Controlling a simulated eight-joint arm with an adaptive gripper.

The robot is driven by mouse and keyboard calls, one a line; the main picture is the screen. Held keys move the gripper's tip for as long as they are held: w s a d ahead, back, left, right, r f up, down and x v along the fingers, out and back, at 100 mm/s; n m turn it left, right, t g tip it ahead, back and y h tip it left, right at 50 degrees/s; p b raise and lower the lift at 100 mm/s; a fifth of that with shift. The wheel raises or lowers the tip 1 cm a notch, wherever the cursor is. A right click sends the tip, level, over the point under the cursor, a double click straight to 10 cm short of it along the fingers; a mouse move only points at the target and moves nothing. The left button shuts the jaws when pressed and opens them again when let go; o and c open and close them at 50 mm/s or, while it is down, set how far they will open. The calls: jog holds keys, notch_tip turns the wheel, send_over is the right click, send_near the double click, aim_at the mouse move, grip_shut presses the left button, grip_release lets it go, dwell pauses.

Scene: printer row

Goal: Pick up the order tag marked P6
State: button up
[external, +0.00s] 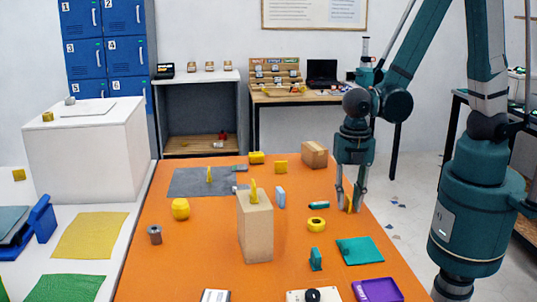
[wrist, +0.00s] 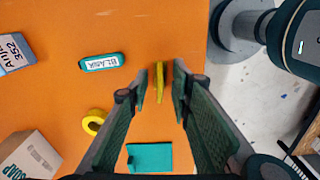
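My gripper (external: 350,206) is low over the right part of the orange table, pointing down. In the wrist view its two fingers (wrist: 161,78) are apart, with a thin upright yellow piece (wrist: 159,84) between them and a gap on each side. That piece also shows between the fingers in the external view (external: 348,203). It may be an order tag, but no P6 marking is readable on it.
Near my gripper are a teal labelled piece (wrist: 101,62), a yellow ring (external: 316,224), a teal sheet (external: 360,251) and a small teal stand (external: 316,259). A tall cardboard box (external: 256,232) stands left of them. The table's right edge is close.

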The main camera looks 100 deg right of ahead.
aim_at(349, 198)
dwell(0.4)
grip_shut()
jog(key=shift+r, duration=0.25)
jog(key=shift+r+p, duration=1.25)
jog(key=shift+r, duration=3.55)
